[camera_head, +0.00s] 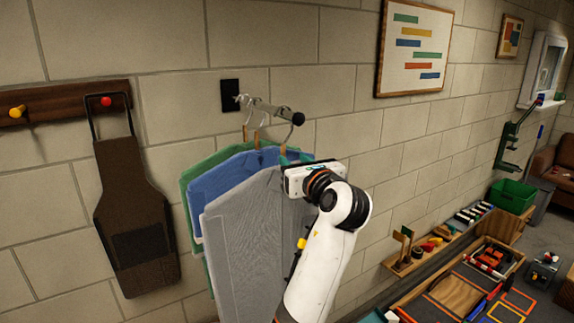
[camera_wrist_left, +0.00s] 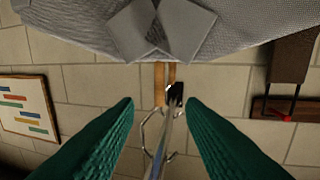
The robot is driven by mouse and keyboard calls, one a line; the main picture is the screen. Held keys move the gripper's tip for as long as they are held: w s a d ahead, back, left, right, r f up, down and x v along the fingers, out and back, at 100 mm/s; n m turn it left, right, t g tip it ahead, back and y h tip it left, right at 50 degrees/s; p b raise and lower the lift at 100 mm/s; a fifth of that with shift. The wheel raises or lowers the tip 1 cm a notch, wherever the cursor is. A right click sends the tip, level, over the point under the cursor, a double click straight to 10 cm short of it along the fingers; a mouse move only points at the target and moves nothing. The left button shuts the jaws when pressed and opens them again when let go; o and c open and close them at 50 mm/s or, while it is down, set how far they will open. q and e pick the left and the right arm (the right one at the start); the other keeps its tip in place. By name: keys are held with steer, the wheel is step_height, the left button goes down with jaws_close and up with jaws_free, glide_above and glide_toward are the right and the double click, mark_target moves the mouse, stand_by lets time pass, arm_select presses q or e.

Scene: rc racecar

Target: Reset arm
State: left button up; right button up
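My left arm rises from the bottom of the head view, and its left gripper (camera_head: 290,159) is beside the front of a wall rail (camera_head: 268,109), at hook height. In the left wrist view, the green fingers of my left gripper (camera_wrist_left: 159,101) are spread apart, with the dark-tipped rail (camera_wrist_left: 176,95) and a hanger hook showing between them. Nothing appears clamped. A grey garment (camera_head: 245,235), a blue garment (camera_head: 222,180) and a green garment (camera_head: 187,185) hang from the rail. The arm covers part of the grey one. My right gripper is out of view.
A brown apron (camera_head: 131,205) hangs from a red peg on a wooden board (camera_head: 60,103) at left. A framed chart (camera_head: 413,48) is on the block wall. Trays of tools and a green bin (camera_head: 512,196) stand low at right.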

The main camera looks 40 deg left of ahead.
arm_select(q)
steer(key=shift+b+v, duration=0.6)
steer(key=shift+v, duration=1.65)
